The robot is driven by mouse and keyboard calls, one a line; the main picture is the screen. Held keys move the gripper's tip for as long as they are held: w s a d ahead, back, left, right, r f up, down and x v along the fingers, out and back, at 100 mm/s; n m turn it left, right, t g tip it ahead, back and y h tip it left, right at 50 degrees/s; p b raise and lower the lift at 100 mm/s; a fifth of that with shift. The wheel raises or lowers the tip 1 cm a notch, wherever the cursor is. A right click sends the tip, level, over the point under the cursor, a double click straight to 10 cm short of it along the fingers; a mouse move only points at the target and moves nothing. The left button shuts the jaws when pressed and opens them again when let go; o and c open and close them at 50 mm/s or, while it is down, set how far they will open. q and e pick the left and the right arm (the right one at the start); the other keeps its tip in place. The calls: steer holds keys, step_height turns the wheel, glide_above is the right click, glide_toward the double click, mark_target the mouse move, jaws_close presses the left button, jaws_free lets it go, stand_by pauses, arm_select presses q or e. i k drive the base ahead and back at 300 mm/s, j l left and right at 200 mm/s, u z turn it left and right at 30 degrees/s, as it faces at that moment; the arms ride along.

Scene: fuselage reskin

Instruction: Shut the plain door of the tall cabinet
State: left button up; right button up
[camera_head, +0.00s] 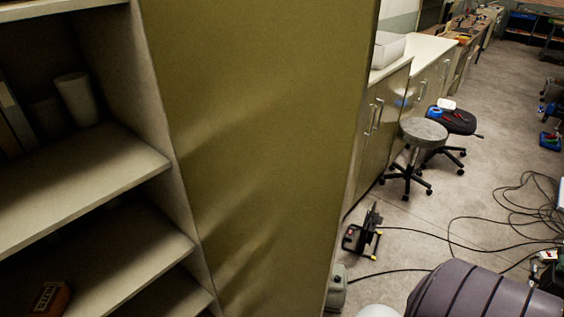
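The tall cabinet (95,165) fills the left of the head view and is open in front, with its shelves showing. A plain olive-green panel (265,130) stands upright beside the shelves and spans the middle of the view. Its left edge meets the shelf side wall. I cannot tell whether this panel is the plain door or the cabinet's side. No handle shows on it. The cabinet's top and bottom are cut off. Neither of my grippers is in view.
A pale cup (77,98) stands on a cabinet shelf. Right of the panel are a low counter (380,130), two stools (424,132), a black tool (362,232), a greenish canister (337,287), loose cables (500,240) and a ribbed purple-grey object (480,295). Some floor between is clear.

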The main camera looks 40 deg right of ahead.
mark_target(263, 101)
steer(key=k+l+u, duration=0.2)
steer(key=l, duration=0.25)
steer(key=k+l+u, duration=0.15)
steer(key=l, duration=0.3)
steer(key=k+l+u, duration=0.2)
steer(key=k+l, duration=0.15)
